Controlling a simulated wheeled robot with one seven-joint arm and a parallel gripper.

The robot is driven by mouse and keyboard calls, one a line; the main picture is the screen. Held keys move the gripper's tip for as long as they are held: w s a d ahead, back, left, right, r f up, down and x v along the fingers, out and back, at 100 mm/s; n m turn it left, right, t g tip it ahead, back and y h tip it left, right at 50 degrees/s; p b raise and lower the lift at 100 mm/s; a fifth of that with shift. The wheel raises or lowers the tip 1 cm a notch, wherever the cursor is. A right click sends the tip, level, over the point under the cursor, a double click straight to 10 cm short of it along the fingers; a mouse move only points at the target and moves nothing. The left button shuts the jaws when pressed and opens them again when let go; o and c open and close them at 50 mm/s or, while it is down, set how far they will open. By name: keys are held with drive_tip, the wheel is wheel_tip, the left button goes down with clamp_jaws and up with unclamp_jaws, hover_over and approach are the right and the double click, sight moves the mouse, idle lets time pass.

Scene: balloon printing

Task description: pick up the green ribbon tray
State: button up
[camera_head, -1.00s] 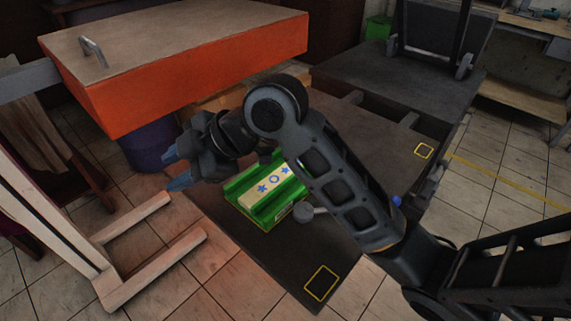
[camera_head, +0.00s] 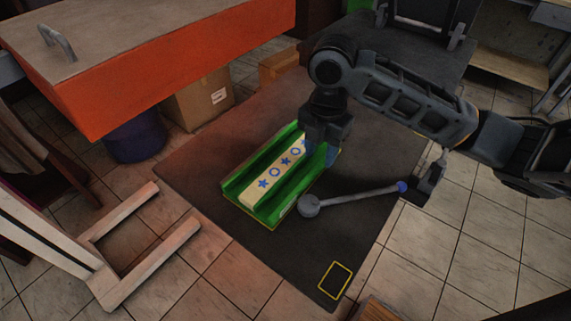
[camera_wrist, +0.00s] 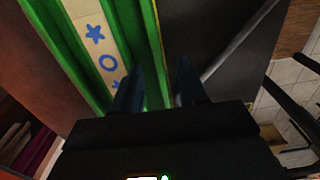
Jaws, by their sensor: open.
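The green ribbon tray (camera_head: 235,186) lies on the dark platform in the middle of the head view. It is a long green channel with a cream strip (camera_head: 268,175) inside, marked with blue stars and circles. My gripper (camera_head: 322,155) points down at the tray's far right end, and my arm hides part of that end. In the wrist view, the tray (camera_wrist: 72,48) runs along the left side. The two dark fingers (camera_wrist: 158,88) are apart, near the tray's right wall, with part of that wall showing between them. I cannot tell whether they touch it.
A grey lever with a round hub (camera_head: 309,205) and blue tip lies just right of the tray. An orange-sided table (camera_head: 170,70) stands at the upper left. Cardboard boxes (camera_head: 198,100) sit behind the tray.

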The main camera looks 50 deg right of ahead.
sight(317, 166)
drive_tip(key=shift+w+f+p, duration=0.2)
drive_tip(key=shift+f+p, duration=0.1)
drive_tip(key=shift+f, duration=2)
drive_tip(key=shift+c, duration=0.4)
clamp_jaws()
